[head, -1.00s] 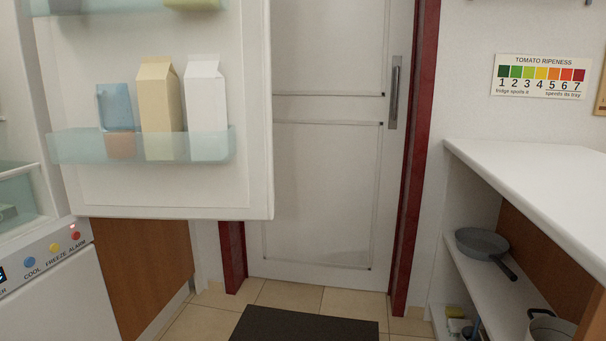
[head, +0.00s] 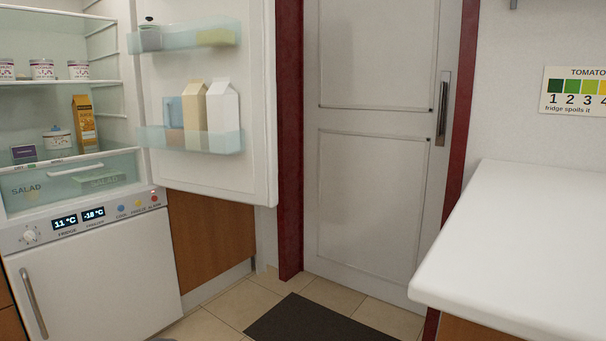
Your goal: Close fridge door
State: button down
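The fridge door (head: 205,175) stands wide open in the head view, swung out to the right of the fridge. Its inner side faces me, with two clear shelves. The lower shelf (head: 190,139) holds a blue container, a beige carton (head: 194,108) and a white carton (head: 223,106). The upper shelf (head: 185,38) holds a jar and a greenish item. The open fridge interior (head: 40,105) shows at the left, with tubs, an orange carton and a salad drawer. The door's outer side is hidden. My gripper is not in view.
A closed white room door (head: 375,150) in a dark red frame stands behind. A white counter (head: 530,235) juts in at the right. A dark mat (head: 315,322) lies on the tiled floor, which is clear between fridge and counter. The freezer door (head: 95,285) below is shut.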

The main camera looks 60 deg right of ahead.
aim_at(249, 175)
jog(key=z, duration=0.9)
jog(key=i, duration=0.15)
jog(key=u, duration=0.05)
